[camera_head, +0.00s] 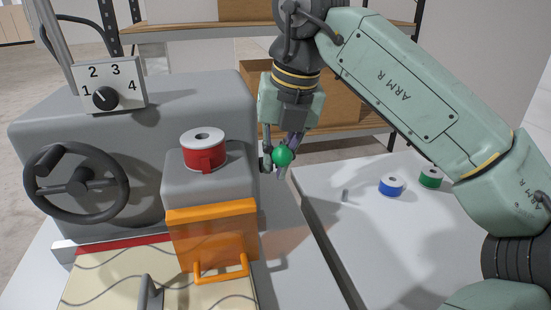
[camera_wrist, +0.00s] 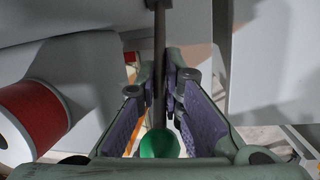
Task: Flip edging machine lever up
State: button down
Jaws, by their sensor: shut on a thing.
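The edging machine (camera_head: 130,140) is a grey body on the left of the head view. Its lever is a dark rod (camera_wrist: 159,50) with a green ball knob (camera_head: 282,155) at the machine's right side. My gripper (camera_head: 285,145) points down there, with its fingers around the lever by the knob. In the wrist view the rod runs between the two purple-padded fingers, and the green knob (camera_wrist: 160,145) shows between them at the bottom. The gripper is shut on the lever. The lever's pivot is mostly hidden behind the machine and the fingers.
A red spool (camera_head: 203,152) sits on the machine, above an orange guard (camera_head: 213,235). A handwheel (camera_head: 75,182) and numbered dial (camera_head: 105,97) are at left. A white table (camera_head: 350,225) at right carries blue (camera_head: 391,186) and green (camera_head: 430,177) spools. Shelves with boxes stand behind.

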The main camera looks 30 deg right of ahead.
jog(key=shift+w+r, duration=0.1)
jog(key=c, duration=1.7)
grip_release()
